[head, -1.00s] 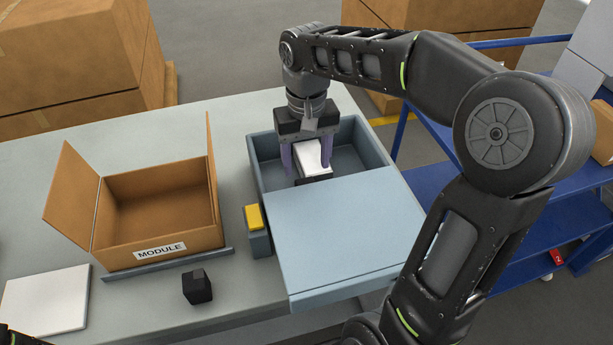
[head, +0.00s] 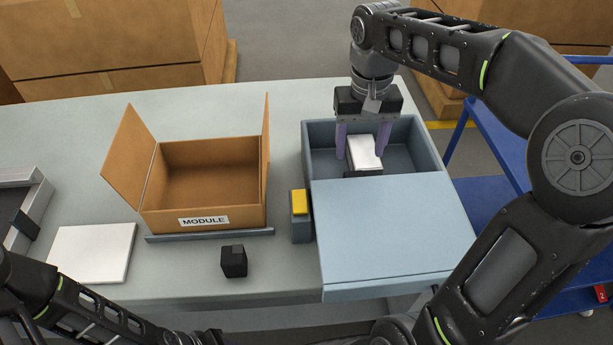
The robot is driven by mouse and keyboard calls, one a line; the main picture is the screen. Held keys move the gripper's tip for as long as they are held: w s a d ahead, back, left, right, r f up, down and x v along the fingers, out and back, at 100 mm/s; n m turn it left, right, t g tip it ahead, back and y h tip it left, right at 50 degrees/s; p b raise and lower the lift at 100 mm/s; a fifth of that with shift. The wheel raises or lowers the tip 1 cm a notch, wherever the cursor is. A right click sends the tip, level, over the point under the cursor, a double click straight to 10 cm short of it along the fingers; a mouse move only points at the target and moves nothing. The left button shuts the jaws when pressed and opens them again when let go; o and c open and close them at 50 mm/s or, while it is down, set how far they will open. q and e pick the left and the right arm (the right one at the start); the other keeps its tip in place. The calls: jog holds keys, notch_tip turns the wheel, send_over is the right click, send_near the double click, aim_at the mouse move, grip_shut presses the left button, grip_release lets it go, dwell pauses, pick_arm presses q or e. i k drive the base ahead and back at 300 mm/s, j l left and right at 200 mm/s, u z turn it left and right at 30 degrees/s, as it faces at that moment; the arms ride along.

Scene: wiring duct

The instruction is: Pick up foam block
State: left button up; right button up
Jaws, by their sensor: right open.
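A white block (head: 364,153), which looks like the foam block, is inside the open rear part of a blue-grey bin (head: 436,150) on the table. A dark piece shows at its front edge. My right gripper (head: 362,155) points down into the bin, with its two purple fingers apart, one on each side of the white block. I cannot tell whether the fingers touch it. A pale blue cover (head: 390,230) hides the front part of the bin. My left arm enters at the lower left; its gripper is not visible.
An open cardboard box (head: 205,185) labelled MODULE stands left of the bin. A yellow-topped block (head: 300,202) sits between them. A small black cube (head: 233,261) and a flat white slab (head: 92,252) lie in front. A grey tray (head: 18,215) is at the far left.

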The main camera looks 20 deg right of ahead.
aim_at(234, 259)
jog(key=k, duration=1.5)
